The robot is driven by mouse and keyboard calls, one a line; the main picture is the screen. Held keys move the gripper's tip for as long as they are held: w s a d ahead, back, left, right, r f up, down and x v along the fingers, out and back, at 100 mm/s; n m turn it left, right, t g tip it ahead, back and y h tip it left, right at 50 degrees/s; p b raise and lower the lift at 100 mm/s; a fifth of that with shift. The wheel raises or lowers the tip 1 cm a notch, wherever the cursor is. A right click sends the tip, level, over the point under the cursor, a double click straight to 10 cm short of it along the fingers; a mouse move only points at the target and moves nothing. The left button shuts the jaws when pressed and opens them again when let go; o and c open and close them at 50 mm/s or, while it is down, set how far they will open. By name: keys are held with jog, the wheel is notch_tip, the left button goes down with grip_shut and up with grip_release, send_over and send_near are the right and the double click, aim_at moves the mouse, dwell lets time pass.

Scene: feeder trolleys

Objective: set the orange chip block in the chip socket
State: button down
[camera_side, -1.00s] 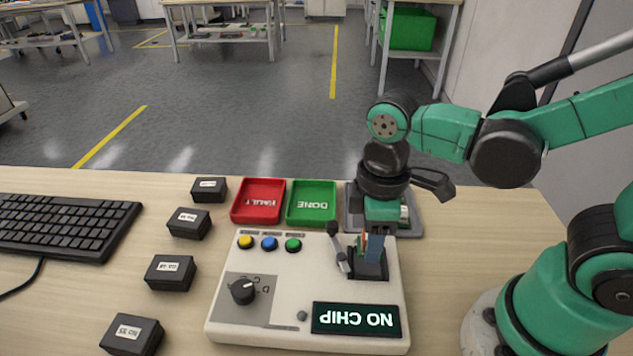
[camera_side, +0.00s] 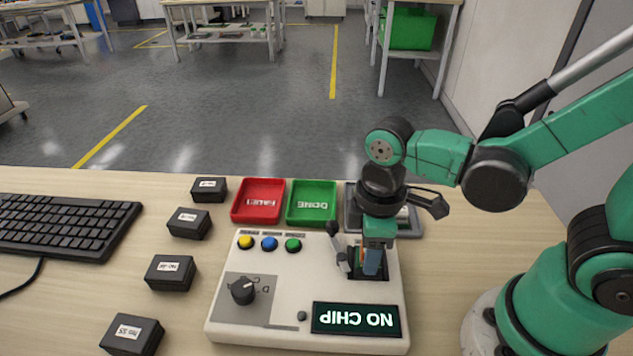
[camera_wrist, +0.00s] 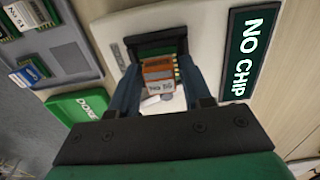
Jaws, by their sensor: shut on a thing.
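The orange chip block (camera_wrist: 158,72) is between the two blue fingers of my gripper (camera_wrist: 160,95) in the wrist view, with a pale label on its near face. My gripper (camera_side: 372,262) is shut on it, pointing down over the black chip socket (camera_side: 353,272) on the white tester. The socket also shows in the wrist view (camera_wrist: 150,45), close behind the block. The fingers hide most of the block in the side view, and I cannot tell whether it is seated. The tester's display (camera_side: 356,319) reads NO CHIP.
A grey lever (camera_side: 339,250) stands just left of the socket. The tester also has a dial (camera_side: 243,290) and coloured buttons (camera_side: 269,243). Red (camera_side: 235,215) and green (camera_side: 290,217) trays and a grey chip tray (camera_wrist: 75,50) lie behind. Black boxes (camera_side: 170,273) and a keyboard (camera_side: 60,225) are left.

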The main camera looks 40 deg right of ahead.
jog(key=shift+f, duration=0.3)
dwell(0.5)
jog(key=shift+c, duration=1.5)
grip_release()
jog(key=shift+r, duration=2.75)
